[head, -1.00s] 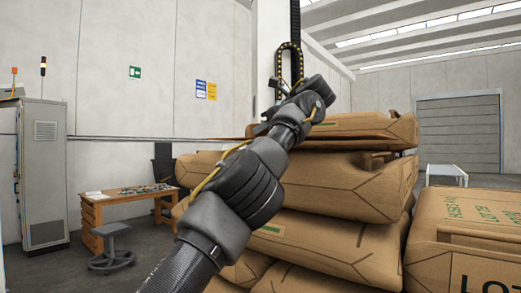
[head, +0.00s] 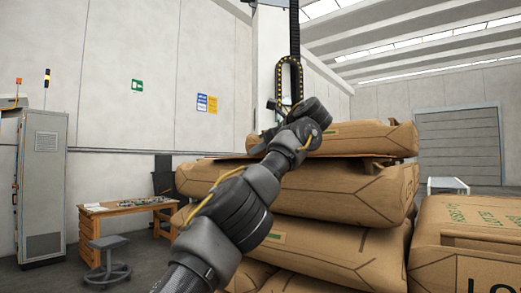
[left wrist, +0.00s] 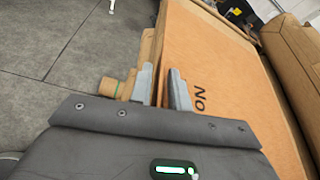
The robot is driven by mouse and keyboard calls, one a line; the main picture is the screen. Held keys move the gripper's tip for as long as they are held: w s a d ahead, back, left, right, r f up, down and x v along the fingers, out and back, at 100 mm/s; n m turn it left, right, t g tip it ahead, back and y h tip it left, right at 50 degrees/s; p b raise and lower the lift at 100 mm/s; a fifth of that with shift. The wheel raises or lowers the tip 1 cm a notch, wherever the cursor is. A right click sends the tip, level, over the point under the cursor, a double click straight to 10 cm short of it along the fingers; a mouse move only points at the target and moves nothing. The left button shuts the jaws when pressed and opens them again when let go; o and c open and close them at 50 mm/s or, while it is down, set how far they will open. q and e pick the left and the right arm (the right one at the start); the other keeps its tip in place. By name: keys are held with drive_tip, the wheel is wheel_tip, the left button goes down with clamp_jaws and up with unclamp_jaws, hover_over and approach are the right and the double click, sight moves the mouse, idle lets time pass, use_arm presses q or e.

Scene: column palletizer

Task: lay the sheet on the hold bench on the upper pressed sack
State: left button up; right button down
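Brown sacks are stacked in front of me in the head view, and the top sack (head: 365,137) lies flat on a larger one (head: 300,187). I cannot tell which is the upper pressed sack. My left gripper (head: 268,143) is at the stack's top left, partly hidden by its wrist. In the left wrist view its two grey fingers (left wrist: 162,88) stand apart, beside a brown face marked "No" (left wrist: 220,75).
Another sack (head: 468,240) fills the near right. A wooden workbench (head: 125,208) with small items and a stool (head: 107,262) stand at the left, near a grey cabinet (head: 42,185). Open floor (left wrist: 50,50) lies left of the stack in the wrist view.

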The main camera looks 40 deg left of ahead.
use_arm(q)
drive_tip(key=shift+o, duration=0.6)
drive_tip(key=shift+s, duration=0.1)
drive_tip(key=shift+r, duration=0.15)
drive_tip(key=shift+r+p, duration=0.25)
drive_tip(key=shift+p, duration=0.15)
drive_tip(key=w+p+v, duration=0.1)
drive_tip(key=p+v, duration=0.1)
drive_tip(key=v, duration=0.9)
drive_tip(key=shift+s+d, duration=0.45)
